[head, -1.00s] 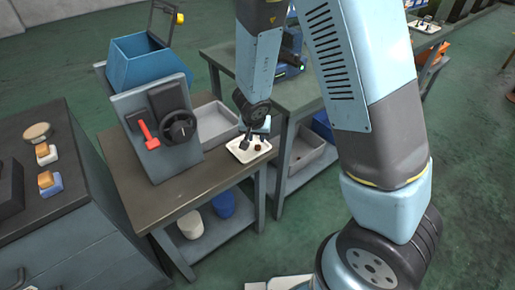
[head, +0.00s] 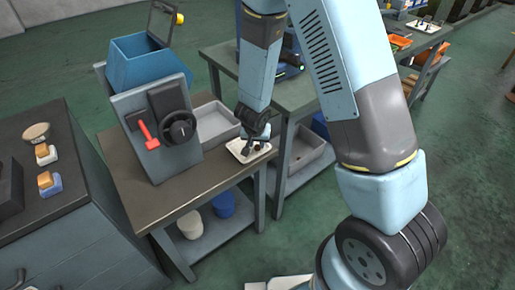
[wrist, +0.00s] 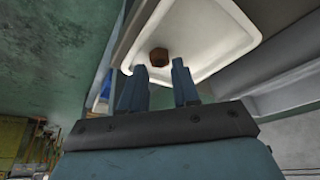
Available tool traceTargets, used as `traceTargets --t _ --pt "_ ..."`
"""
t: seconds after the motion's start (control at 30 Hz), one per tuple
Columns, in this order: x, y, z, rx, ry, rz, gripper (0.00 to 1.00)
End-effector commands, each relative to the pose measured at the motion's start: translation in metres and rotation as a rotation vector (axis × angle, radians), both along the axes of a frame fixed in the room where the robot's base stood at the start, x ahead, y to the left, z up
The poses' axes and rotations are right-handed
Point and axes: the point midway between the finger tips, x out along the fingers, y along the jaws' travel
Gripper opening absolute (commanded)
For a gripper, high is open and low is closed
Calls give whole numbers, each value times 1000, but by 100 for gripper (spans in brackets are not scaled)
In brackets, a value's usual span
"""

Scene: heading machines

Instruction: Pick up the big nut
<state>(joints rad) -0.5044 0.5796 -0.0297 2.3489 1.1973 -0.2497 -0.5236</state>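A brown nut (wrist: 158,57) lies on a white tray (wrist: 205,45) in the wrist view. It is the only nut I can make out there. My gripper (wrist: 160,75) is open and empty, its two blue fingers apart, with the nut showing just past the gap between the fingertips. In the head view my gripper (head: 247,148) is low over the white tray (head: 235,145) on the workbench. There the fingers and wrist hide part of the tray, and the nut is too small to make out clearly.
A grey machine panel (head: 155,165) with a red lever (head: 147,135) and a black handwheel (head: 180,127) stands left of the tray. A grey bin (head: 213,120) is behind the tray. The bench top (head: 185,195) in front is clear.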

Motion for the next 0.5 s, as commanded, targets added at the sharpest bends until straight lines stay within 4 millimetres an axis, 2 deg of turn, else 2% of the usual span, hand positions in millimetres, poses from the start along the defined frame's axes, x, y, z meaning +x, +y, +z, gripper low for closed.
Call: traceTargets --t 0.2,0.5 --pt "8 -2 -18 -2 1 0 31" --pt "10 -2 -23 -1 0 0 31"
